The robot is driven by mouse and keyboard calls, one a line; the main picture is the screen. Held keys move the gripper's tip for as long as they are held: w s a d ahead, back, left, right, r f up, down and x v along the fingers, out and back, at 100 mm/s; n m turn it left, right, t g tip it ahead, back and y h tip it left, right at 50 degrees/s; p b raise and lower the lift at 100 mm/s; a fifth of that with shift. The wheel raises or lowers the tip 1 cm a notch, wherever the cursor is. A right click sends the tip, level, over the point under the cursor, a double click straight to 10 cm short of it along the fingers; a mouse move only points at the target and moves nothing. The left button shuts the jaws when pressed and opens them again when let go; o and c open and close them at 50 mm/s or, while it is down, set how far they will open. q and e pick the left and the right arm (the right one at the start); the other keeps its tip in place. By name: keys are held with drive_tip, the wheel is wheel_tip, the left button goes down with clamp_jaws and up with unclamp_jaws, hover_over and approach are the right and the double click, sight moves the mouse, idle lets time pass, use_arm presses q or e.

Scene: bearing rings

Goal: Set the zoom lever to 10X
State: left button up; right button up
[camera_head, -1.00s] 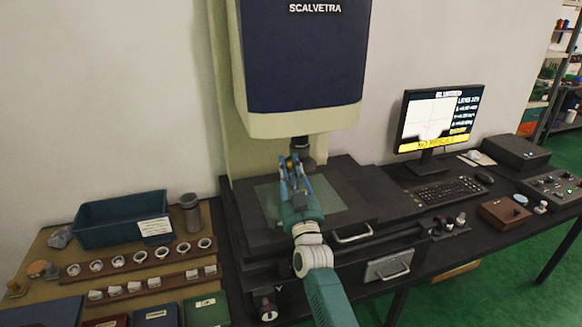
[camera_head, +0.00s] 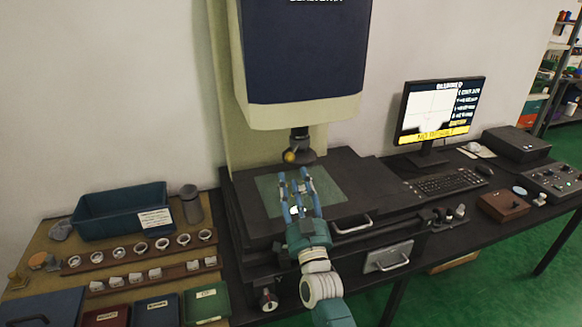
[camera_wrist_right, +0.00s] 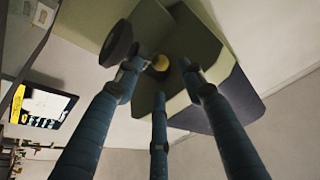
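The zoom lever shows as a yellow knob (camera_head: 290,157) at the left of the dark lens barrel (camera_head: 301,145) under the blue and cream measuring head. In the right wrist view the yellow knob (camera_wrist_right: 160,63) appears beyond the fingertips, between them. My right gripper (camera_head: 301,175) is over the stage, below and in front of the knob, apart from it. Its fingers are spread and hold nothing that I can make out. Any scale marks on the lever are too small to read. My left gripper is not in view.
The stage with a green glass plate (camera_head: 268,190) lies below the lens. A monitor (camera_head: 437,112) and keyboard (camera_head: 445,186) stand to the right. At left are a teal bin (camera_head: 95,218), rows of rings and several lidded boxes. Free air surrounds the gripper.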

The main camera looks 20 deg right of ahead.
drive_tip(key=shift+v, duration=1.8)
drive_tip(key=shift+a, duration=0.1)
